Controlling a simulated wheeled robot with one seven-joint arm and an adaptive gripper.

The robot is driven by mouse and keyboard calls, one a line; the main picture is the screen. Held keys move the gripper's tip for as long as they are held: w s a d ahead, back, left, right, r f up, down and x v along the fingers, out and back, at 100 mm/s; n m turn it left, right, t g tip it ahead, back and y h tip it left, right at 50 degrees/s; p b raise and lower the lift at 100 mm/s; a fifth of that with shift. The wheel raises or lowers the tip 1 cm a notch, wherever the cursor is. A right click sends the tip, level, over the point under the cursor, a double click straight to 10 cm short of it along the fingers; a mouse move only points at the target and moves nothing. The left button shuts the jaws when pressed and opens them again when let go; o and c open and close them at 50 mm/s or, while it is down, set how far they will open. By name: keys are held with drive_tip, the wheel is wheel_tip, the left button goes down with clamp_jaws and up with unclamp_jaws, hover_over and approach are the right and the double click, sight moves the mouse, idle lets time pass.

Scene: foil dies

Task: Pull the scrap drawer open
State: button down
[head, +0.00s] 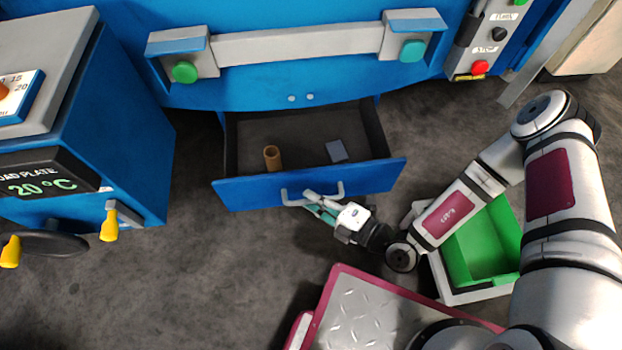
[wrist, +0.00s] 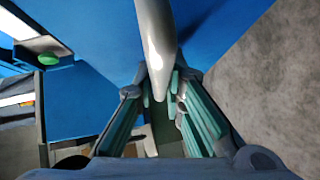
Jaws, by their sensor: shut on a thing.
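The blue scrap drawer (head: 245,192) is pulled out from under the blue machine, and its dark inside shows. A grey bar handle (head: 341,190) is on its front. My gripper (head: 308,203) is at the left part of this handle, shut on it. In the wrist view the pale handle (wrist: 155,45) runs between the fingers of my gripper (wrist: 160,88). A brown cardboard tube (head: 272,158) and a blue-grey block (head: 337,151) are in the drawer. The fingers hide part of the handle.
A blue cabinet (head: 140,150) with yellow-tipped levers stands at the left. A grey-rimmed green bin (head: 480,245) is on the floor at the right, beside my arm. The dark floor in front of the drawer's left side is clear.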

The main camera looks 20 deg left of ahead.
drive_tip(key=shift+s+d, duration=0.25)
drive_tip(key=shift+s, duration=0.15)
drive_tip(key=c, duration=1.7)
unclamp_jaws()
drive_tip(key=shift+o, duration=0.2)
drive_tip(key=v, duration=1.2)
